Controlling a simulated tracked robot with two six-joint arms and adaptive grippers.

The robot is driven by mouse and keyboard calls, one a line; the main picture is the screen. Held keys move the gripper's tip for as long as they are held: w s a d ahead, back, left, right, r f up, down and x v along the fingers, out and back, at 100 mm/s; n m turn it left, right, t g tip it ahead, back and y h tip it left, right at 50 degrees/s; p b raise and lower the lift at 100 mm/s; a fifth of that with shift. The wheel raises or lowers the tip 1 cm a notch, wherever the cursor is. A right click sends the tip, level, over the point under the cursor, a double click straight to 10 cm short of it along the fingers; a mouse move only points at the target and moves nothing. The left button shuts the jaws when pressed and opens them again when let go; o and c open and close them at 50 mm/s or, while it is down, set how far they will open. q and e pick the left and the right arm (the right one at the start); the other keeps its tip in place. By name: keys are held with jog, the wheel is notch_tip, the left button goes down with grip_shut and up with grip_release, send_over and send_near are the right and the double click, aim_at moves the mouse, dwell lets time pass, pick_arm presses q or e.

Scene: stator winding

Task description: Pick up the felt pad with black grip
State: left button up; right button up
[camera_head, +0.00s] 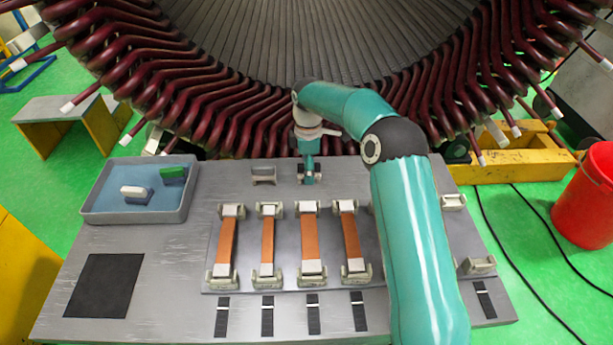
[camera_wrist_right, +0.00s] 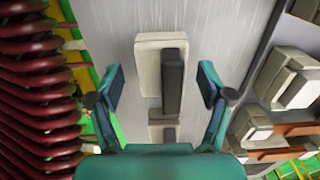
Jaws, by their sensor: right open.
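The felt pad with black grip (camera_wrist_right: 147,75) shows in the right wrist view as a beige block with a dark bar (camera_wrist_right: 173,80) along it, lying on the grey metal table. My right gripper (camera_wrist_right: 163,88) is open, one finger to each side of the pad, with visible gaps. I cannot tell its height above the pad. In the head view my right gripper (camera_head: 308,178) is over the far middle of the table, and the pad cannot be made out clearly there. My left gripper is not in view.
A smaller beige block (camera_wrist_right: 160,131) with a dark part lies below the pad in the wrist view. Copper strips (camera_head: 268,240) sit in holders on a plate. A grey tray (camera_head: 100,215) holds a white and a green block. The stator (camera_head: 180,100) rises behind the table.

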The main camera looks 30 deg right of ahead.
jog(key=shift+r, duration=0.1)
jog(key=c, duration=1.3)
jog(key=shift+r, duration=0.15)
jog(key=shift+r, duration=0.6)
notch_tip(320, 180, up, 18)
jog(key=p, duration=0.4)
jog(key=shift+r+p, duration=0.25)
jog(key=shift+p, duration=0.05)
